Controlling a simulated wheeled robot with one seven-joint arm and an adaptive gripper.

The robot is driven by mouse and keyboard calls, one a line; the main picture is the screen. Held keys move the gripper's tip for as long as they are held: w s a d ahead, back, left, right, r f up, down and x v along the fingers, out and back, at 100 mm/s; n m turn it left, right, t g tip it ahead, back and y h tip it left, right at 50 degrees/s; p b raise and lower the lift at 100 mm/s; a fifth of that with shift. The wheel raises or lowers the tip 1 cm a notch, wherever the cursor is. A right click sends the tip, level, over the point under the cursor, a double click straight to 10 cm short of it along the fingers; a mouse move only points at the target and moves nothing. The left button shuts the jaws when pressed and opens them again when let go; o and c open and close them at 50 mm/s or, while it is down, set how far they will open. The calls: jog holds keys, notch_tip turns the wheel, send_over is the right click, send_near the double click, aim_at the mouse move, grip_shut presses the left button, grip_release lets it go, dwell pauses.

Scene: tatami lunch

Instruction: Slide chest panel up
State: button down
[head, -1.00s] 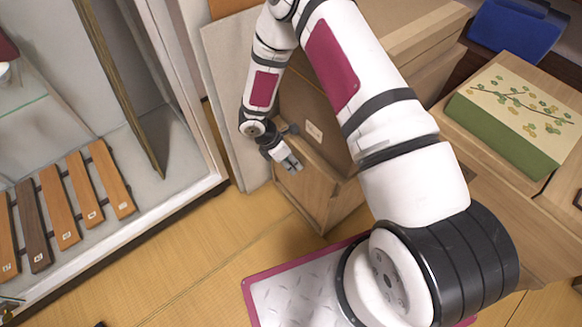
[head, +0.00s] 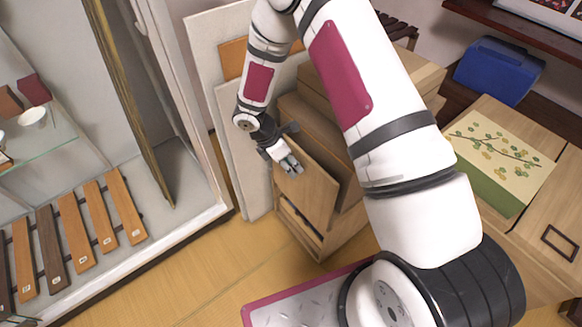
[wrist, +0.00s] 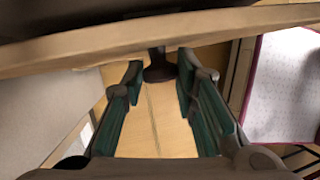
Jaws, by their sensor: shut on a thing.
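The wooden chest (head: 338,233) stands on the floor in the middle of the head view. Its front panel (head: 318,192) is raised, with an opening below it showing a dark interior and items too small to tell. My gripper (head: 291,166) is at the panel's front face. In the wrist view, the panel's wooden edge (wrist: 120,50) crosses the top, and a dark knob (wrist: 160,68) hangs between the green-padded fingers of my gripper (wrist: 158,85). The gripper is shut on this knob; the exact contact is partly hidden.
A glass-shelved cabinet with wooden slats (head: 75,230) stands at left. Pale boards (head: 240,150) lean beside the chest. At right are a box with a floral lid (head: 500,150) and a blue case (head: 498,70). Tatami floor (head: 215,280) is clear in front.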

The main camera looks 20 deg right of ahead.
jog(key=c, duration=1.3)
grip_release()
jog(key=shift+r, duration=0.1)
jog(key=v, duration=1.2)
